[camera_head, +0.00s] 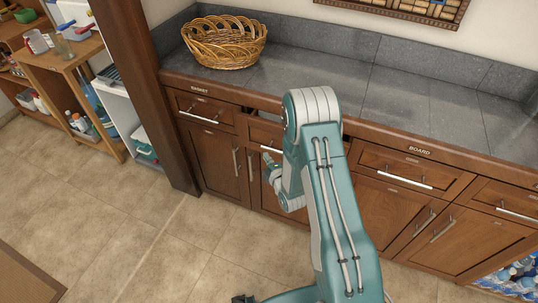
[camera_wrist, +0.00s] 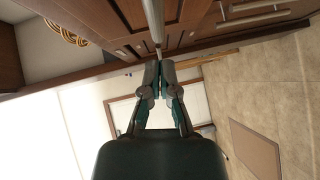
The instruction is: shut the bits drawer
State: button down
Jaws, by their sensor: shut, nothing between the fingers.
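A wooden drawer (camera_head: 258,133) in the row under the counter is partly hidden behind my arm. A dark gap shows above its front, so it looks pulled out somewhat. Its label is hidden, so I cannot confirm that it is the bits drawer. My gripper (camera_head: 267,160) is in front of the cabinet, just below that drawer's bar handle (camera_head: 271,149). In the wrist view my gripper (camera_wrist: 160,64) is shut and empty, with its fingertips together. A metal bar handle (camera_wrist: 154,20) shows just beyond the tips; I cannot tell whether they touch it.
A wicker basket (camera_head: 224,42) stands on the grey counter (camera_head: 400,92). The left drawer (camera_head: 203,108) and the drawer labelled BOARD (camera_head: 405,171) look shut. A wooden post (camera_head: 150,90) and shelves (camera_head: 75,75) stand at left. The tiled floor (camera_head: 150,240) in front is clear.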

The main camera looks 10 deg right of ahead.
aim_at(273, 140)
jog(key=shift+w+d+f, duration=0.2)
jog(key=shift+w+d, duration=0.6)
jog(key=shift+d, duration=0.05)
jog(key=shift+a, duration=0.15)
jog(key=w+d, duration=0.1)
jog(key=w, duration=0.1)
jog(key=w+d, duration=0.2)
jog(key=shift+w+d, duration=0.15)
jog(key=shift+r, duration=0.1)
